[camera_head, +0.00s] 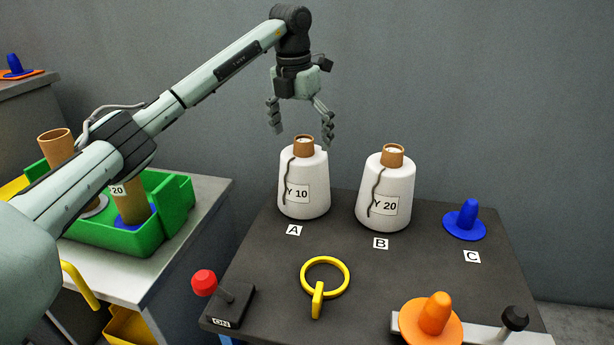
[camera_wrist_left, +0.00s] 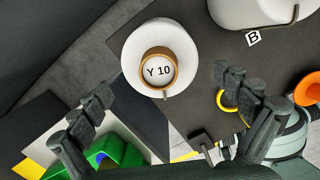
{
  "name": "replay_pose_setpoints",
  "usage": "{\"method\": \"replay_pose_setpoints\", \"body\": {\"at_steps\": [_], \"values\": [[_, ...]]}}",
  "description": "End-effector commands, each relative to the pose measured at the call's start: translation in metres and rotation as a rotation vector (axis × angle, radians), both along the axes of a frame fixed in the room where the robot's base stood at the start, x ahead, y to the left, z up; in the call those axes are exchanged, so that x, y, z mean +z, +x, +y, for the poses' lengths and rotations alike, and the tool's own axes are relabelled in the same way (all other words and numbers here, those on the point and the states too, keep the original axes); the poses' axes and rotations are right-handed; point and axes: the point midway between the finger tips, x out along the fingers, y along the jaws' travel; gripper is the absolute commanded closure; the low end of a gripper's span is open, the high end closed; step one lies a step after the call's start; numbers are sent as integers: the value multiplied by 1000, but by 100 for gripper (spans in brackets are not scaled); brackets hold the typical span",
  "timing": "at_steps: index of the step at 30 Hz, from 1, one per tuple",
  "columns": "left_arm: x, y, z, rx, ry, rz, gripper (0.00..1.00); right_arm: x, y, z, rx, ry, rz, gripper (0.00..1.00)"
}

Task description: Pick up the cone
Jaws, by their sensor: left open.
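Two white yarn cones with brown tube tops stand upright on the dark table. The cone labelled Y 10 (camera_head: 304,182) is at spot A, and the cone labelled Y 20 (camera_head: 385,190) is at spot B. My left gripper (camera_head: 302,137) is open and empty, pointing down over the Y 10 cone's brown top. In the left wrist view the Y 10 cone (camera_wrist_left: 133,62) shows from above, beyond and between the spread fingers (camera_wrist_left: 165,100). Part of the Y 20 cone (camera_wrist_left: 250,12) shows at the top right there. My right gripper is in neither view.
A blue peg (camera_head: 465,220) stands at spot C. A yellow ring handle (camera_head: 325,277), a red-knobbed lever (camera_head: 205,284) and an orange peg (camera_head: 433,318) are along the table front. A green crate (camera_head: 175,208) with brown tubes stands on the left bench.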

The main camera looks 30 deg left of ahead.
Motion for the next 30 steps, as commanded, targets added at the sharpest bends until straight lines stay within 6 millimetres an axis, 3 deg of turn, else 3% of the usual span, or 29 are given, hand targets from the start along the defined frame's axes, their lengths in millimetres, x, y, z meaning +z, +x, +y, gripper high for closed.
{"method": "replay_pose_setpoints", "body": {"at_steps": [12,19,30], "values": [[-50,8,-2,0,-1,0,0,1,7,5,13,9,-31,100],[-52,9,-2,0,0,-2,0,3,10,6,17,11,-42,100],[-52,9,-2,-1,-1,-1,46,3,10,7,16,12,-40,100]]}}
